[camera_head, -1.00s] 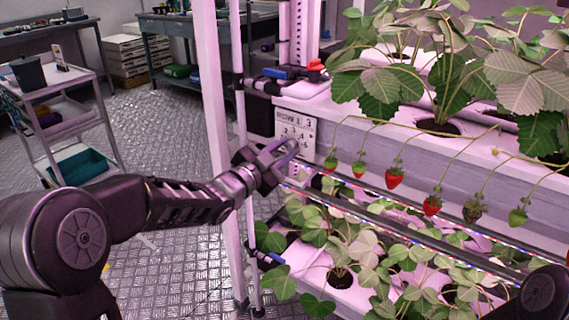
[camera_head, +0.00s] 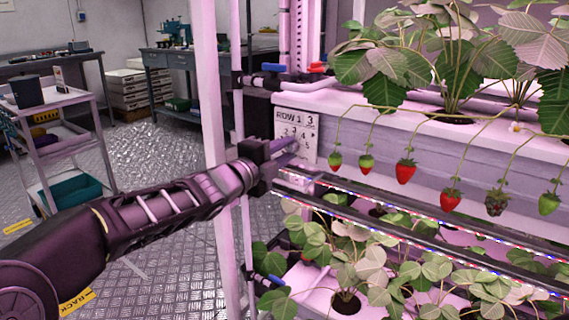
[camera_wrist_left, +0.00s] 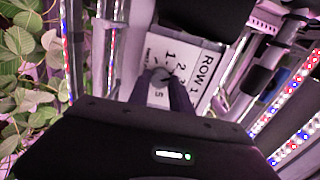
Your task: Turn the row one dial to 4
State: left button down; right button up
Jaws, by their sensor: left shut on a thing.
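The row one dial plate (camera_head: 309,127) is a white panel on the rack's end, marked "ROW 1" with numbers around a small knob. In the left wrist view the plate (camera_wrist_left: 203,75) appears tilted, with the round grey dial knob (camera_wrist_left: 160,88) between my fingers. My left gripper (camera_head: 293,145) reaches the plate from the left; in the wrist view its two dark fingers (camera_wrist_left: 162,92) are closed on the knob. The fingers and the view angle hide part of the number ring, so I cannot tell the dial's setting. My right gripper is not in view.
A white upright post (camera_head: 210,110) stands close beside my left arm. Light strips (camera_head: 400,232) run beneath. A cart (camera_head: 50,110) stands at the left, with open floor between.

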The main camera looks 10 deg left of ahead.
pick_arm(q)
jog(key=m+b, duration=0.2)
jog(key=m, duration=0.1)
jog(key=shift+f+m+b, duration=0.1)
jog(key=shift+m+b, duration=0.2)
jog(key=shift+m, duration=0.1)
jog(key=m+b, duration=0.2)
jog(key=m, duration=0.1)
jog(key=shift+m, duration=0.3)
jog(key=m+b, duration=0.1)
jog(key=m, duration=0.2)
jog(key=shift+m+b, duration=0.3)
jog(key=shift+b, duration=0.05)
jog(key=shift+m+b, duration=0.55)
jog(key=shift+m, duration=1.05)
jog(key=c, duration=1.2)
grip_release()
jog(key=shift+o, duration=0.2)
jog(key=shift+s, duration=0.1)
